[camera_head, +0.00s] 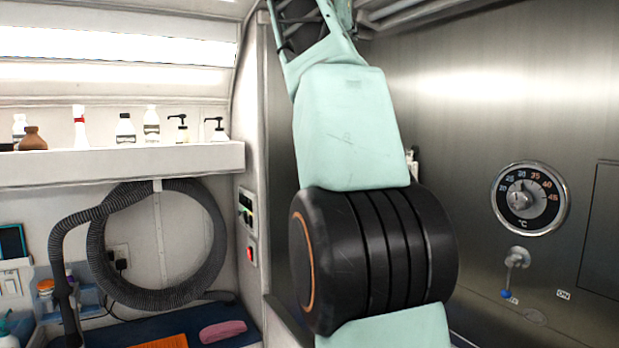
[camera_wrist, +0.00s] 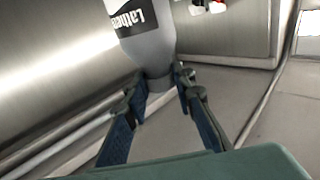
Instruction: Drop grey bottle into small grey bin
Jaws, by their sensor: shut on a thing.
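The grey bottle (camera_wrist: 158,52) is in the wrist view, with a dark label reading "Lathe…" on it. My gripper (camera_wrist: 158,83) is shut on its narrower grey end, one finger on each side. The bottle's far part is cut off by the top edge of that view. The head view shows my arm across its middle, but neither my gripper nor the grey bottle. I see no small grey bin in either view.
A white shelf (camera_head: 120,165) holds several bottles. A coiled hose (camera_head: 212,245) hangs below it. A steel wall with a temperature dial (camera_head: 530,199) and a lever (camera_head: 516,258) is at right. A pink item (camera_head: 222,331) lies on a blue surface at lower left.

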